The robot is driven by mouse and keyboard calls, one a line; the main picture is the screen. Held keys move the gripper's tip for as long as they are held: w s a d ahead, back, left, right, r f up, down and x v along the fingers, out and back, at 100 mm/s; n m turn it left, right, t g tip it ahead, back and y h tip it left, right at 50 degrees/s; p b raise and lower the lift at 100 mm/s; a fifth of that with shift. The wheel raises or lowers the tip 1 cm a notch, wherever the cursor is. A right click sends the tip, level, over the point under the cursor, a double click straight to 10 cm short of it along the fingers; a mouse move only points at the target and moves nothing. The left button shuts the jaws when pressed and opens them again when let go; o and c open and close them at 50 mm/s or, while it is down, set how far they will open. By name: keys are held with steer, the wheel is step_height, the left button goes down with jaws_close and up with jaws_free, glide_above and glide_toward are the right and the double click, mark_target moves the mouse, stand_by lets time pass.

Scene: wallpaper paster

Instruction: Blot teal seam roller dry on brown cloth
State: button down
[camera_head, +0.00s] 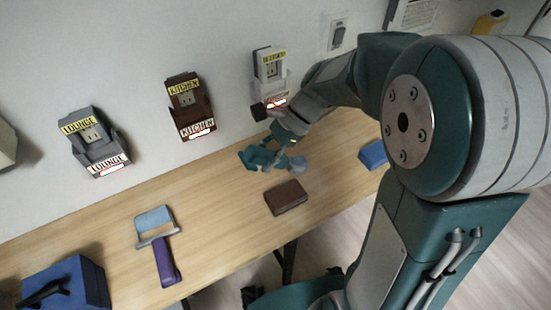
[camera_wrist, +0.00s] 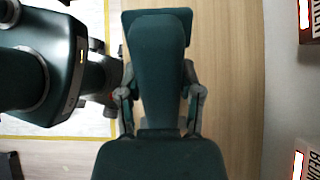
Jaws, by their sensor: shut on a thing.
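My gripper (camera_head: 272,157) is shut on the teal seam roller (camera_head: 254,157), held above the table in the head view. In the wrist view, a dark teal shape between the finger links appears to be the roller (camera_wrist: 160,65). Gripper parts hide some of it, and I cannot tell any wetness. The brown cloth (camera_head: 286,197) lies as a flat folded pad on the table, just below and right of the gripper in the head view. The roller looks apart from the cloth.
Labelled LOUNGE (camera_head: 93,142) and KITCHEN (camera_head: 190,105) holders are on the wall, with another (camera_head: 270,72) close behind my arm. Table around the cloth is clear.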

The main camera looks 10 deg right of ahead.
steer(key=shift+a, duration=0.95)
steer(key=shift+f, duration=0.15)
steer(key=shift+d+f, duration=0.2)
steer(key=shift+f, duration=0.1)
steer(key=shift+s+d+f, duration=0.1)
steer(key=shift+f, duration=2.75)
steer(key=shift+d+f, duration=0.15)
steer(key=shift+d, duration=0.15)
steer(key=shift+a+f, duration=0.2)
steer(key=shift+f, duration=0.05)
steer(key=shift+d+f, duration=0.1)
steer(key=shift+f, duration=0.75)
